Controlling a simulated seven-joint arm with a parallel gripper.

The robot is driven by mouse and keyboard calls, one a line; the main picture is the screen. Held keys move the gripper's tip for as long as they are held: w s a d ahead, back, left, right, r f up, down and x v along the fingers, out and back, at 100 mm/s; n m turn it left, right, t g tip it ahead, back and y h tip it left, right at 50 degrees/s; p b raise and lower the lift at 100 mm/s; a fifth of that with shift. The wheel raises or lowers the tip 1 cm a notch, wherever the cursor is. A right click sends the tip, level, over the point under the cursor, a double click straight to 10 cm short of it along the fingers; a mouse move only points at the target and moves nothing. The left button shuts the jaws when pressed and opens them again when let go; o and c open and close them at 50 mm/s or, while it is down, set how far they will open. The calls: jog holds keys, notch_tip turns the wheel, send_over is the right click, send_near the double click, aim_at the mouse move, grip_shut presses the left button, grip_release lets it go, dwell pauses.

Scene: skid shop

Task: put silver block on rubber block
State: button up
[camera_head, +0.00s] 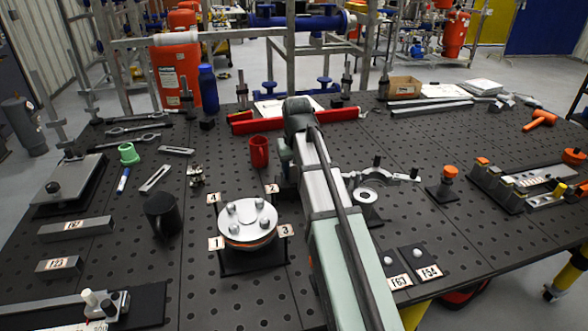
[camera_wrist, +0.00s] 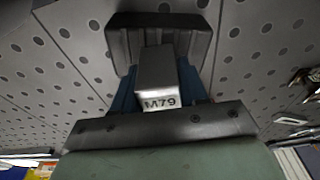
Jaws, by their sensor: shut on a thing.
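The silver block (camera_wrist: 157,78), marked M79, is between the blue fingers of my gripper (camera_wrist: 158,88) in the wrist view. My gripper is shut on it. Just beyond it is a dark ribbed block (camera_wrist: 158,36), which looks like the rubber block. The silver block's far end overlaps the dark block in this view; I cannot tell whether they touch. In the head view my arm hides most of the gripper and the silver block. A dark edge (camera_head: 283,190) beside the arm may be part of the rubber block.
A clamp ring (camera_head: 366,194) is at the right. Metal bars (camera_head: 76,229) lie at the left. The perforated table has clear patches between them.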

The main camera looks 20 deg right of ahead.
jog(key=shift+f, duration=0.15)
jog(key=o, duration=1.2)
jog(key=r, duration=0.4)
jog(key=s+r, duration=0.1)
jog(key=r, duration=0.3)
jog(key=s+r, duration=0.1)
jog(key=r, duration=0.3)
jog(key=shift+r, duration=0.15)
jog(key=shift+w, duration=0.1)
